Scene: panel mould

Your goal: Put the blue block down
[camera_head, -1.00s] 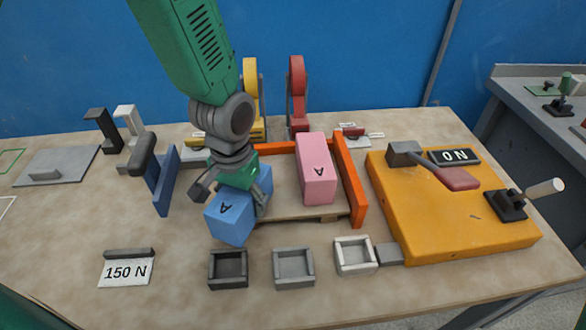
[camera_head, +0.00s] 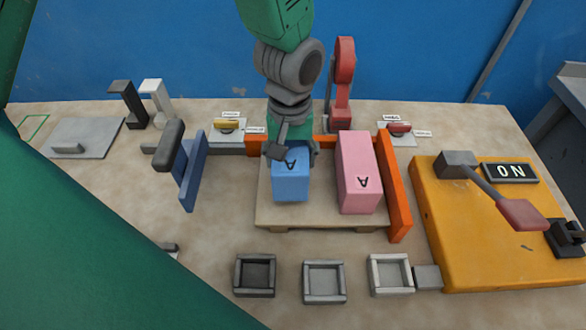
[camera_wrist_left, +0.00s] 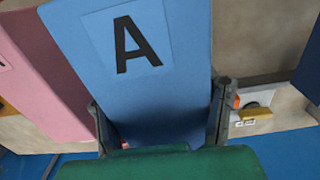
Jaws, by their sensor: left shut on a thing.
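The blue block (camera_head: 291,184), marked A, is upright over the left half of the wooden board (camera_head: 320,219) in the head view. My left gripper (camera_head: 291,152) is shut on its rear part from above. In the left wrist view the blue block (camera_wrist_left: 140,60) fills the middle, with a finger on each side. The pink block (camera_head: 358,170) stands on the board to the right of the blue block, with a narrow gap between them. I cannot tell whether the blue block's underside touches the board. My right gripper is not in view.
An orange wall (camera_head: 395,185) edges the board's right side, another its back. A blue pusher plate (camera_head: 193,170) stands apart on the left. Several small square trays (camera_head: 324,283) lie in front. A yellow lever box (camera_head: 480,240) is at right. My green arm covers the lower left.

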